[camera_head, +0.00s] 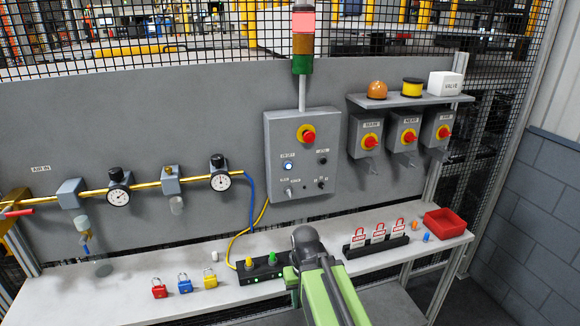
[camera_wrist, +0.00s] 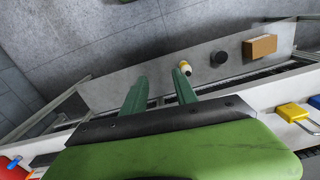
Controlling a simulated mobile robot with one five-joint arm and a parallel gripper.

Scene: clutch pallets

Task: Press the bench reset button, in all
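A grey control box (camera_head: 302,153) on the back panel carries a red mushroom button (camera_head: 307,136) on a yellow ring, a lit bluish-white button (camera_head: 288,165), and small black and silver knobs. The labels are too small to read, so which is the reset button I cannot tell. A black block (camera_head: 263,272) with yellow and green knobs lies on the bench. My arm rises in front of the bench, below and right of the control box; its fingers are hidden there. In the wrist view my gripper (camera_wrist: 158,82) is open and empty, apart from the buttons.
Red, blue and yellow padlocks lie on the bench (camera_head: 120,301). A black rack (camera_head: 376,247) of red-and-white tags and a red tray (camera_head: 445,223) stand right. Gauges line a yellow pipe on the left. The wrist view shows a grey shelf (camera_wrist: 225,62) with small objects.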

